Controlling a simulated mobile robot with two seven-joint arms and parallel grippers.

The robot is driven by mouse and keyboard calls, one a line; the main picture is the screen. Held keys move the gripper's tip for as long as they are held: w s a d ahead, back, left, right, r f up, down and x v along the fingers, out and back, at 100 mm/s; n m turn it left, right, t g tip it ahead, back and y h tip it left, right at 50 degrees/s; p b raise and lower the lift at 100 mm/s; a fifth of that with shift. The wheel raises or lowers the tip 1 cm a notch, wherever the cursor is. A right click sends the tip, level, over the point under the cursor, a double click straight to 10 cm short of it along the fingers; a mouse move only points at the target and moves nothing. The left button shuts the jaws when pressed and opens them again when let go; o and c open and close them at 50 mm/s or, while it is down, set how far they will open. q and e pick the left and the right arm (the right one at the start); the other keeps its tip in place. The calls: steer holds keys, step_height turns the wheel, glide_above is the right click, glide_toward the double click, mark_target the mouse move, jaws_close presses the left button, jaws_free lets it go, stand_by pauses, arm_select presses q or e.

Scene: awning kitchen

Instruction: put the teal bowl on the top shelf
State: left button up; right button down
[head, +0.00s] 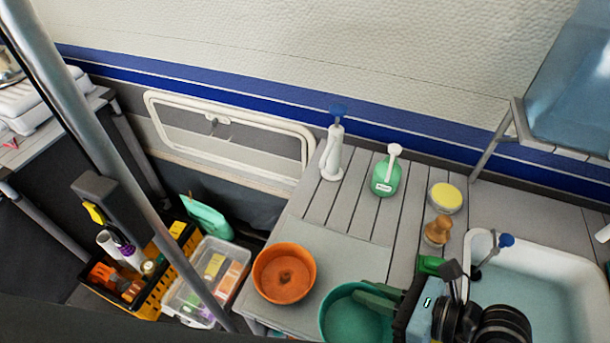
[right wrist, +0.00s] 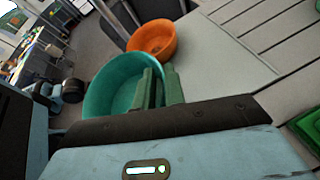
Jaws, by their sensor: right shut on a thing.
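The teal bowl (head: 346,322) is at the bottom of the head view, by the front edge of the counter. It also shows in the right wrist view (right wrist: 108,88), with its open side visible. My right gripper (head: 376,298) is shut on the bowl's rim, on the side nearest the sink. Its green fingers show at the rim in the right wrist view (right wrist: 160,88). I cannot tell whether the bowl touches the counter. My left gripper is not in view. I cannot identify the top shelf in these views.
An orange bowl (head: 284,273) sits on the counter close left of the teal bowl. The sink (head: 540,290) is right. A metal pole (head: 95,130) crosses the left side.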

steer(key=w+a+r+m+t, duration=0.1)
steer(key=w+r, duration=0.3)
steer(key=w, duration=0.2)
steer(key=w+a+r+m+t+h, duration=0.1)
steer(key=w+r, duration=0.3)
steer(key=w, duration=0.2)
steer(key=shift+w, duration=0.4)
steer(key=shift+s+a, duration=0.1)
